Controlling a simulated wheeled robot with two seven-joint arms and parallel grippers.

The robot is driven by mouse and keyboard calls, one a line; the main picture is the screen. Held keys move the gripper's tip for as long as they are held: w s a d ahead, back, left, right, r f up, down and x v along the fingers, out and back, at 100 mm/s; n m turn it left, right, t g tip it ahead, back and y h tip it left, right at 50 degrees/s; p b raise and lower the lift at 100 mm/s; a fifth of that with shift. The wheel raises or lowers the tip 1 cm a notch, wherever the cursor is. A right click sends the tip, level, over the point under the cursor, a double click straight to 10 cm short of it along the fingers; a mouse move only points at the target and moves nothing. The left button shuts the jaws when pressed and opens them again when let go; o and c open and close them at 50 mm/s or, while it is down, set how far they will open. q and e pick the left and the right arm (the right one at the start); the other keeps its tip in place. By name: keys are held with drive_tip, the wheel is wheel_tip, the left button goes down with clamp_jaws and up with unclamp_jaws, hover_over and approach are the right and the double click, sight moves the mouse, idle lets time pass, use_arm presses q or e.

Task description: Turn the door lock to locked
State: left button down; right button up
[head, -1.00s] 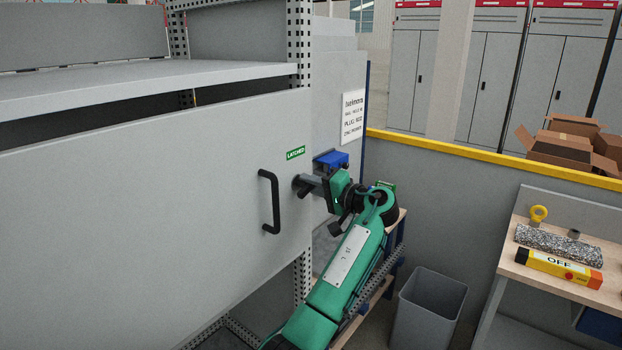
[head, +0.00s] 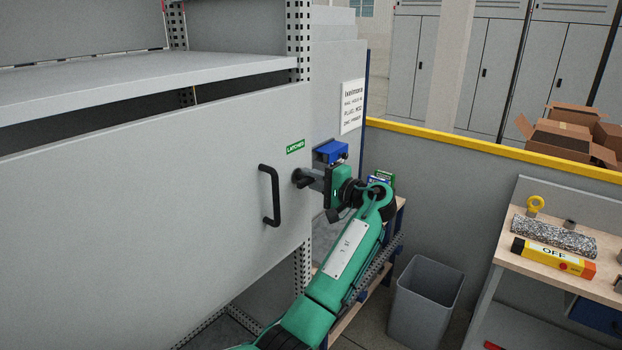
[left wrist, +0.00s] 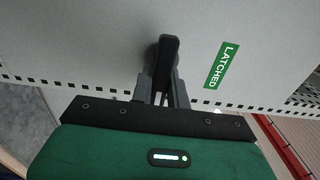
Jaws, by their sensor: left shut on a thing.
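The grey cabinet door (head: 150,190) fills the left of the head view. It has a black pull handle (head: 270,196) and a green "LATCHED" label (head: 295,147); the label also shows in the left wrist view (left wrist: 222,66). The black door lock knob (head: 300,179) sits right of the handle, below the label. My left gripper (head: 308,179) is shut on the lock knob. In the left wrist view the knob (left wrist: 168,52) stands between the fingers, its long side roughly along them. The fingers partly hide it. My right gripper is not in view.
A blue block (head: 330,151) is close above my left gripper. A perforated post (head: 299,40) stands at the door's right edge. A grey bin (head: 425,300), a workbench (head: 510,246) with several items, and a yellow-topped low wall (head: 480,149) are to the right.

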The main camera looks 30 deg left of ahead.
use_arm(q)
drive_tip(key=c, duration=1.4)
unclamp_jaws()
drive_tip(key=shift+w, duration=0.1)
drive_tip(key=shift+o, duration=0.2)
drive_tip(key=shift+d, duration=0.1)
drive_tip(key=shift+d+f, duration=0.1)
drive_tip(key=shift+d, duration=0.05)
drive_tip(key=s+d+b, duration=0.1)
drive_tip(key=d+b, duration=0.4)
drive_tip(key=d, duration=0.8)
drive_tip(key=shift+d, duration=0.2)
